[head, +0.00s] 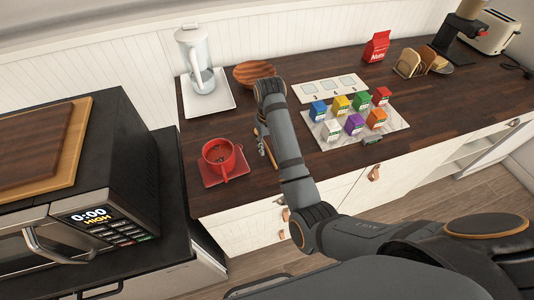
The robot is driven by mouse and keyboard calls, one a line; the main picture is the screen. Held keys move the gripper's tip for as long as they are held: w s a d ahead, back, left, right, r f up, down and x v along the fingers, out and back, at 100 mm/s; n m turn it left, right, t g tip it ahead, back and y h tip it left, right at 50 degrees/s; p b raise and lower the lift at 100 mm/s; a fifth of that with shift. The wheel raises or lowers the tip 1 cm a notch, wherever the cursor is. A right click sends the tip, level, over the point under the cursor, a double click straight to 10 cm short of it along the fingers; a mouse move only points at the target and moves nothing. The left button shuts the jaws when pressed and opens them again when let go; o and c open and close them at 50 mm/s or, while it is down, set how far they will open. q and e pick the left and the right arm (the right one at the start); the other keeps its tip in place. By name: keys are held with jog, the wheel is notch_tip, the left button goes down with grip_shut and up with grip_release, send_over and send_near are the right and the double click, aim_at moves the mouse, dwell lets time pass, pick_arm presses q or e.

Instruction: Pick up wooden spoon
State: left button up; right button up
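My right arm reaches in from the lower right over the dark wooden counter (275,180). Its wrist bends down, and my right gripper (268,152) is low over the counter, just right of the red cup. A thin light-brown piece that looks like the wooden spoon (257,131) shows beside the gripper. Most of it is hidden behind my gripper and wrist. I cannot tell whether the fingers are open or shut, or whether they touch it. My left gripper is not in view.
The red cup (219,155) on a red saucer stands close left of my gripper. A wooden bowl (254,72) and a kettle (198,65) are behind. Several coloured boxes on a pale board (392,128) lie right. A microwave (75,205) stands left.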

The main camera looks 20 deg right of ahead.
jog(key=shift+w+f, duration=0.1)
jog(key=shift+f, duration=0.85)
grip_shut()
jog(key=shift+r, duration=0.1)
